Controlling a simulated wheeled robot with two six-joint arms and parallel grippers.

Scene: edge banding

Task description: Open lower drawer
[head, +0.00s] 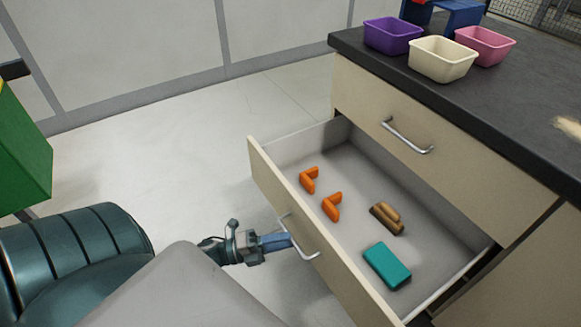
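The lower drawer (340,279) is pulled far out of the cabinet, and its inside is in plain view. Its metal handle (307,247) is on the outer side of the drawer front. My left gripper (286,241) is at this handle from the left, with its blue fingers meeting the bar. It looks shut on the handle, though the fingers' undersides are hidden. My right gripper is not in view.
The drawer holds two orange angled pieces (308,180), a brown brush-like block (386,218) and a teal block (386,265). The upper drawer (430,165) is closed. Purple (392,36), cream (441,60) and pink (485,45) bins stand on the dark worktop (500,110).

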